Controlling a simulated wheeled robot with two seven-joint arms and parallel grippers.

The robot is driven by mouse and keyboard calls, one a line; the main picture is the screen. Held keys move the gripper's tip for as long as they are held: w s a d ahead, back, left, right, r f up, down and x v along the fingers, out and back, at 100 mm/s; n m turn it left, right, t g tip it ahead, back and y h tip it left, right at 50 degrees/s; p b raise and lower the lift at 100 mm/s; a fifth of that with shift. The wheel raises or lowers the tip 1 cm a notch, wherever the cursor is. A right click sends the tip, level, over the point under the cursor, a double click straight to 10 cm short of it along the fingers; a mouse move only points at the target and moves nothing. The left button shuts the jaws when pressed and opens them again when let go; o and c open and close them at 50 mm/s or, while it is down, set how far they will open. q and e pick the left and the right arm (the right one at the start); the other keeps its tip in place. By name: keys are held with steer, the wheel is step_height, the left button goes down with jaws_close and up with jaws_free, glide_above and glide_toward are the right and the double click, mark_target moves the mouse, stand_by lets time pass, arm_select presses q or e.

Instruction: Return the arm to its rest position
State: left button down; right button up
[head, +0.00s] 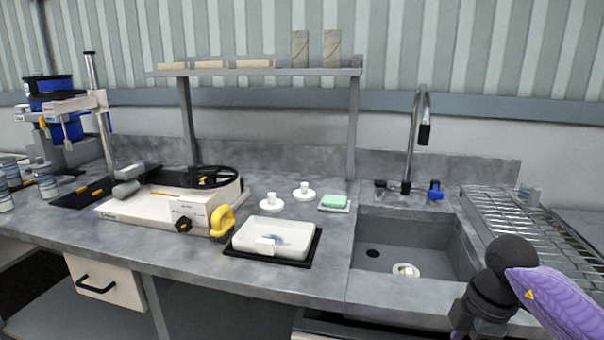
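One of my arms shows at the lower right of the head view, in front of the sink (398,243). It has a purple link and a dark, rounded joint. The dark part runs down towards the bottom edge, and I see no gripper fingers on it. My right gripper is not visible. My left arm and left gripper are out of view. Nothing is seen held.
The grey counter (310,283) carries a white tray (275,237) on a black mat, a white bench machine (160,207) and a green sponge (334,201). A tall faucet (413,140) stands behind the sink. A wire drying rack (535,225) is at right. A shelf (260,71) spans the back.

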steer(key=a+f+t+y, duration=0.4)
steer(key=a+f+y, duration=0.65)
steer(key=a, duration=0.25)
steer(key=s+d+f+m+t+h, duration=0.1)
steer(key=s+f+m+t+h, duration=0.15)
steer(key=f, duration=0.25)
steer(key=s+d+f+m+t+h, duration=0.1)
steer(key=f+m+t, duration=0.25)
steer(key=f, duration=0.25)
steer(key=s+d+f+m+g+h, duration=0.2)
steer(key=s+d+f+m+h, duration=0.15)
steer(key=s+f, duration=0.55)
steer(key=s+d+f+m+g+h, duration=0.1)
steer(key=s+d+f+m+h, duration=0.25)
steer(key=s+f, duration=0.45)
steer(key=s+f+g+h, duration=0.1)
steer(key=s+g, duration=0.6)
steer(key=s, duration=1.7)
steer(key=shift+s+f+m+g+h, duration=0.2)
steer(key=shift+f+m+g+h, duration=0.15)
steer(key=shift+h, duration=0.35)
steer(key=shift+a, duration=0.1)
